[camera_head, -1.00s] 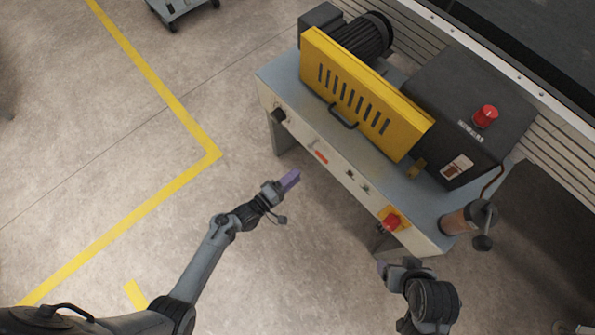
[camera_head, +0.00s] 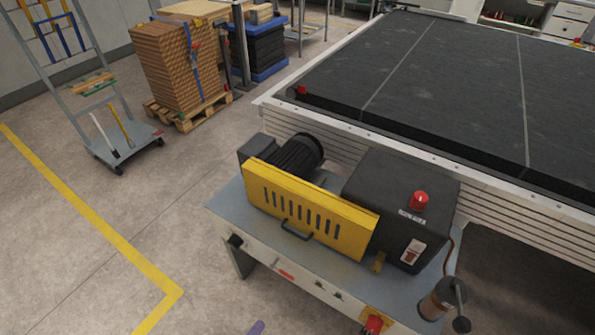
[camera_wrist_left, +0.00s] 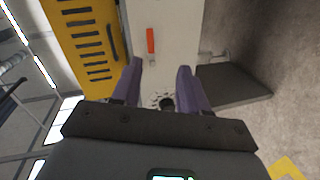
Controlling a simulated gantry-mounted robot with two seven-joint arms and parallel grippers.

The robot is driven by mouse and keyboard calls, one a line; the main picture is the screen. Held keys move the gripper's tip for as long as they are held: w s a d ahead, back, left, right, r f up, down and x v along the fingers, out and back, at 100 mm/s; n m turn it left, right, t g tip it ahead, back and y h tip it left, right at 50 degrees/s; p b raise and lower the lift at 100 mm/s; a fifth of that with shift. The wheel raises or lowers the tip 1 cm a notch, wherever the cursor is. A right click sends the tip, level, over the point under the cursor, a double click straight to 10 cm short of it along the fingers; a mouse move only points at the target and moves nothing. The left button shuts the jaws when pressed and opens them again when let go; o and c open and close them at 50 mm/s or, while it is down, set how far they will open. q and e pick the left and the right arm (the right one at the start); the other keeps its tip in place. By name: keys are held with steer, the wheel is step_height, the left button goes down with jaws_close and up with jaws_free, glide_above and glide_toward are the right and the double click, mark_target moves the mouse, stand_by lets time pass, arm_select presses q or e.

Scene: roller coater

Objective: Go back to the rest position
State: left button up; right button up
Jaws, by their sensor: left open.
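My left gripper (camera_wrist_left: 160,85) shows in the left wrist view with its two purple fingers apart and nothing between them. Behind the fingers is the pale front panel (camera_wrist_left: 175,50) of the machine, with a red label and a dark round knob. In the head view only a purple fingertip of the left gripper (camera_head: 256,327) shows at the bottom edge. The machine, with a yellow slotted guard (camera_head: 310,215) and a red button (camera_head: 419,200) on a black box, stands beyond it. My right gripper is not in view.
A long black conveyor bed (camera_head: 450,90) lies behind the machine. A grey trolley (camera_head: 125,150) and a pallet stack (camera_head: 180,65) stand at the back left.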

arm_select(q)
steer(key=s+a+r+m+g+y, duration=0.3)
steer(key=r+m, duration=0.1)
steer(key=r, duration=0.3)
steer(key=s+a+r+m+g+y, duration=0.2)
steer(key=a+r+m+y, duration=0.15)
steer(key=r, duration=0.35)
steer(key=s+a+r+m+g+y, duration=0.1)
steer(key=s+a+m+g+y, duration=0.15)
steer(key=s+m+g, duration=0.35)
step_height(320, 180, up, 38)
steer(key=n+t+h+p, duration=0.1)
steer(key=n+t+p, duration=0.15)
steer(key=p, duration=3.65)
step_height(320, 180, down, 70)
steer(key=b, duration=7)
steer(key=shift+s+a+f+g, duration=0.15)
steer(key=shift+s+a+g, duration=0.1)
steer(key=shift+s+g, duration=0.15)
steer(key=shift+o, duration=0.3)
